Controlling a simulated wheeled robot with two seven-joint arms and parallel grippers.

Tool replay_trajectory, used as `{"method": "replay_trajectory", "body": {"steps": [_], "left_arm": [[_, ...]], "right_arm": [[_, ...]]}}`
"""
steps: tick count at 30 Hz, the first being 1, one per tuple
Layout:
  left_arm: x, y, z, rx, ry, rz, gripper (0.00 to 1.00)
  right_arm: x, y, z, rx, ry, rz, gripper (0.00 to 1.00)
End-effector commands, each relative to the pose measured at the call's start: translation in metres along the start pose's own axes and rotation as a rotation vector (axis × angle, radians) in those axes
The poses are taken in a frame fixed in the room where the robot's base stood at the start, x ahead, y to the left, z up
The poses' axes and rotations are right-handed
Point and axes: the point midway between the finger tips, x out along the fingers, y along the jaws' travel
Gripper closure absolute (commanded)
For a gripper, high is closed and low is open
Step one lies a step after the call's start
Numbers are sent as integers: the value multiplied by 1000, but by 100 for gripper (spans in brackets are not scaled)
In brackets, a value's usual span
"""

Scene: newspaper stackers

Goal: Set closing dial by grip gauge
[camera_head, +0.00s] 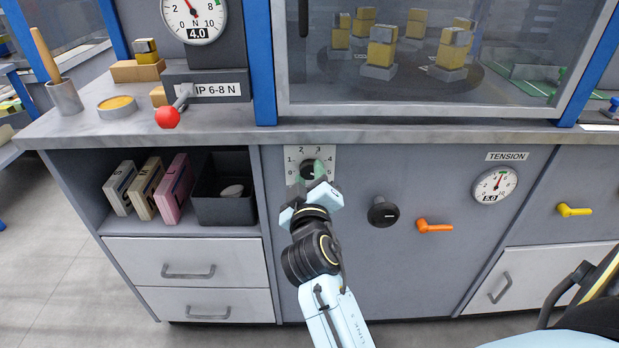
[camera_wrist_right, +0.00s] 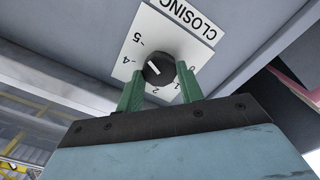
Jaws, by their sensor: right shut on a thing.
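The closing dial (camera_head: 308,167) is a black knob on a white numbered plate (camera_head: 292,155) on the cabinet front. In the right wrist view the knob (camera_wrist_right: 158,68) has a short white mark, and the plate reads CLOSING. My right gripper (camera_head: 312,178) has its green fingers (camera_wrist_right: 160,92) on either side of the knob, shut on it. The grip gauge (camera_head: 194,17) stands on the counter with a red needle and a 4.0 readout. Its label (camera_head: 218,89) reads IP 6-8 N, with its start hidden. My left gripper is not in view.
Right of the dial are a black knob (camera_head: 383,212), an orange lever (camera_head: 435,227) and a TENSION gauge (camera_head: 494,184) reading 5.0. Above is a glazed case (camera_head: 395,109). Left is an open shelf with blocks.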

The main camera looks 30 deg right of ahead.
Motion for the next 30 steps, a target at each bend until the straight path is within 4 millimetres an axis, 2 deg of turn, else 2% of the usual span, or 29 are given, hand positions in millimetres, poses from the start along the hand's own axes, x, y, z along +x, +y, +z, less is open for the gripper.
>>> {"method": "replay_trajectory", "body": {"steps": [4,5,9,10,18,22,26,30], "left_arm": [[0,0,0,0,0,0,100],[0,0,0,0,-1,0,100],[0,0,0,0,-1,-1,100],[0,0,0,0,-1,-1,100],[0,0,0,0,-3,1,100],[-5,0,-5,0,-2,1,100],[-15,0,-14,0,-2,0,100],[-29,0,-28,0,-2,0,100]], "right_arm": [[0,-1,0,3,-1,-2,86],[0,-1,0,3,-1,-2,62],[0,0,0,2,-1,-1,43],[0,0,0,2,-1,-1,42],[0,0,0,-7,0,0,42],[0,1,-1,-81,0,-1,42],[0,2,-3,-263,2,-1,42],[0,3,-4,-526,3,0,42]]}}
